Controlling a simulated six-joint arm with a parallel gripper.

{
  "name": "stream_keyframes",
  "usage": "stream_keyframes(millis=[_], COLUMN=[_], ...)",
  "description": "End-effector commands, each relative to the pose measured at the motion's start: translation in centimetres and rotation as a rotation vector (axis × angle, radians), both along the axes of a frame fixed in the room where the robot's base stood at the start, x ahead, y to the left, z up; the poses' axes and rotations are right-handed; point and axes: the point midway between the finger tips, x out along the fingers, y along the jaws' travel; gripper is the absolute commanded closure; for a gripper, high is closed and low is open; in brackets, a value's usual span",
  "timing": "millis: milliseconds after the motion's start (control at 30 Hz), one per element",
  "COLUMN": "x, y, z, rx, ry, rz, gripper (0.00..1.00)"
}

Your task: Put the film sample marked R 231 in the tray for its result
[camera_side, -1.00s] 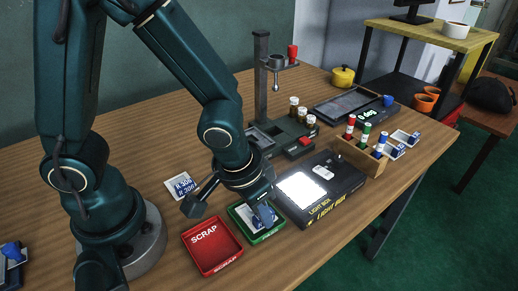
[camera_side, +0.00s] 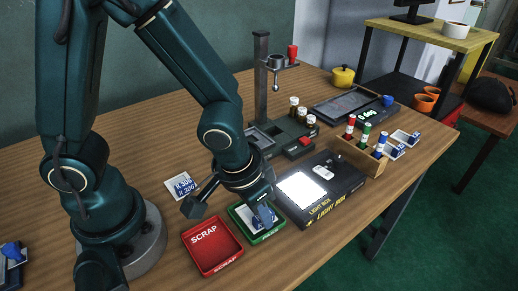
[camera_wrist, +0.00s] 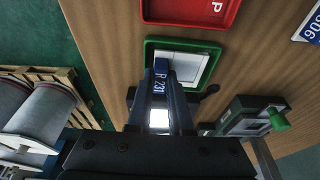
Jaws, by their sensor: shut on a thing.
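My gripper (camera_side: 262,208) is shut on the film sample, whose blue part reads R 231 in the wrist view (camera_wrist: 159,86). A bright pale square shows at the sample's near end. The gripper points down over the green tray (camera_side: 282,236), beside the light box. In the wrist view the green tray's rim (camera_wrist: 184,42) lies around and beyond the sample. I cannot tell whether the sample touches the tray floor. Part of the tray is hidden by the gripper. The red tray marked SCRAP (camera_side: 212,247) stands left of the green one and looks empty.
The lit light box (camera_side: 325,190) stands close right of the green tray. Behind it are a dark stand (camera_side: 261,80) and a wooden rack with coloured-capped bottles (camera_side: 362,157). More blue-tabbed samples (camera_side: 397,151) lie at the right.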

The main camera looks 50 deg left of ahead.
Motion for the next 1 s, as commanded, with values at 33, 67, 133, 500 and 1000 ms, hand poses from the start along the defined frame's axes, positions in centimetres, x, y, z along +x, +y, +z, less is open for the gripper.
stream_keyframes(millis=[33,67,133,500,1000], x=[-0.01,-0.01,-0.01,0.0,-0.02], y=[0.0,0.0,0.01,0.0,0.0], z=[-0.05,-0.09,-0.17,-0.2,-0.2], rx=[0.0,0.0,0.0,0.0,0.0], ry=[0.0,0.0,0.0,0.0,0.0], rz=[0.0,0.0,0.0,0.0,0.0], gripper=[1.0,1.0,1.0,0.62,0.12])
